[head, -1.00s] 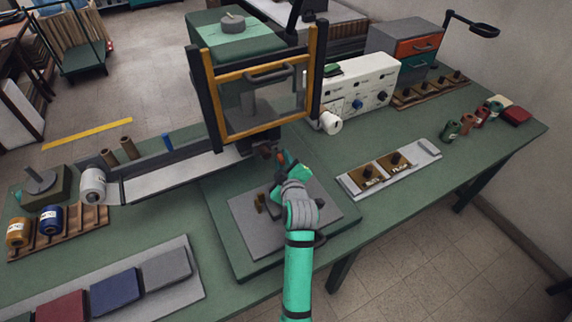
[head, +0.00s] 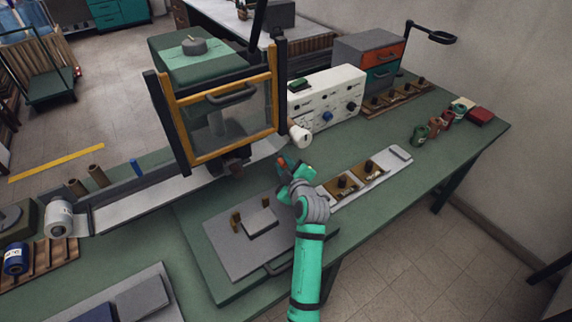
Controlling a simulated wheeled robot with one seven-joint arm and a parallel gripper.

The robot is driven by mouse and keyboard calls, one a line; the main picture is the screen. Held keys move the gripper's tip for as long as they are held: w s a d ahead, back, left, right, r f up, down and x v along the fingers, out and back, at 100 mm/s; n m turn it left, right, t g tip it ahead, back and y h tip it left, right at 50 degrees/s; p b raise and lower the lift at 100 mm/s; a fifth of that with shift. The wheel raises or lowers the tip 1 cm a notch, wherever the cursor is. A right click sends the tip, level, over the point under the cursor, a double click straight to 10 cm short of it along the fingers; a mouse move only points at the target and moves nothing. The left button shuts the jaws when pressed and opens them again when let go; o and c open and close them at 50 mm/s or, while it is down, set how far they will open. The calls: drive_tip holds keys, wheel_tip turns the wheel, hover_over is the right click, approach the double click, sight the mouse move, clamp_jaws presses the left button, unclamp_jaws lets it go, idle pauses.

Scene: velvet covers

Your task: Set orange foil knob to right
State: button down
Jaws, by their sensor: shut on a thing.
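The white control box (head: 325,104) stands behind my gripper, with several dark knobs and one blue knob (head: 327,117) on its front. No knob reads clearly as the orange foil one; the small labels are unreadable. My gripper (head: 285,165) is at the end of the green arm, in front of and below the box, apart from its knobs. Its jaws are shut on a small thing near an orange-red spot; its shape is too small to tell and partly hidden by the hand.
The press with a yellow-framed guard (head: 222,156) stands left of the box. A white roll (head: 300,136) sticks out between them. The grey press bed (head: 225,250) lies to the left.

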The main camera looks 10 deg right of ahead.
drive_tip(key=shift+d, duration=0.45)
drive_tip(key=c, duration=1.8)
unclamp_jaws()
drive_tip(key=shift+f, duration=0.1)
drive_tip(key=shift+a, duration=0.1)
drive_tip(key=shift+a, duration=0.1)
drive_tip(key=v, duration=1)
drive_tip(key=shift+s, duration=0.4)
